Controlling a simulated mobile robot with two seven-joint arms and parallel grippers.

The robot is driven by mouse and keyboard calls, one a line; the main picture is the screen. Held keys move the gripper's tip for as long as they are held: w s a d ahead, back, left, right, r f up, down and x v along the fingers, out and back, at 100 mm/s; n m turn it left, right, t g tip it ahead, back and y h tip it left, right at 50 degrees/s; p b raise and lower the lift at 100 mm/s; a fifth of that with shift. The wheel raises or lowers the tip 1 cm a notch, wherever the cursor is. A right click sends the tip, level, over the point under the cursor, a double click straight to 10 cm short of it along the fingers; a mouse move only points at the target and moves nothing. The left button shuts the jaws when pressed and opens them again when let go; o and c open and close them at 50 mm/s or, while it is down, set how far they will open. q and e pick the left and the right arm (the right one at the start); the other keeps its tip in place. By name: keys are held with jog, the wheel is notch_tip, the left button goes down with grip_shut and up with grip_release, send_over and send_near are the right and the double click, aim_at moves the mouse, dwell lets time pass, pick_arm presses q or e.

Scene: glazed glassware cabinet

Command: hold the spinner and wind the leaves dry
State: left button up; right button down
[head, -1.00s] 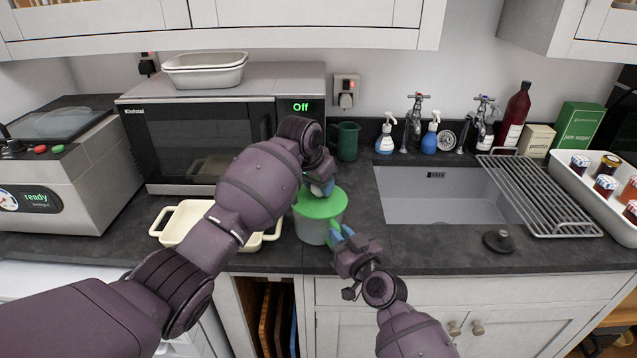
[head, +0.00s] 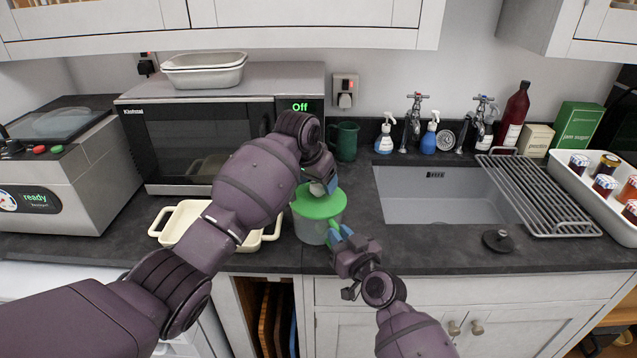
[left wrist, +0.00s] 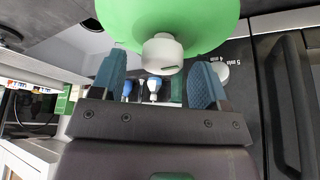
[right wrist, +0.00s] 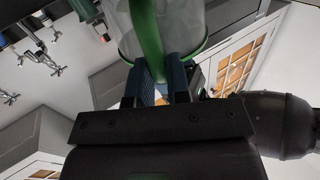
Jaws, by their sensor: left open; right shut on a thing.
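The salad spinner has a green lid (head: 318,205) and a clear bowl (head: 311,232) and stands upright at the counter's front. Its white knob (left wrist: 162,55) shows large in the left wrist view. My left gripper (head: 329,187) is over the lid, open, with its two blue fingers (left wrist: 158,75) apart on either side of the knob; contact is not clear. My right gripper (head: 341,236) is low at the bowl's right side, shut on the spinner's green handle (right wrist: 148,38). Pale shapes show dimly through the bowl; I cannot tell the leaves apart.
A cream dish (head: 183,217) sits just left of the spinner, partly behind my left arm. The microwave (head: 170,140) and a green mug (head: 344,142) stand behind. The sink (head: 440,196) and a black plug (head: 498,241) are to the right.

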pick_arm(q)
jog(key=v, duration=1)
jog(key=shift+r, duration=0.3)
jog(key=shift+s, duration=0.15)
pick_arm(e)
jog(key=c, duration=1)
grip_release()
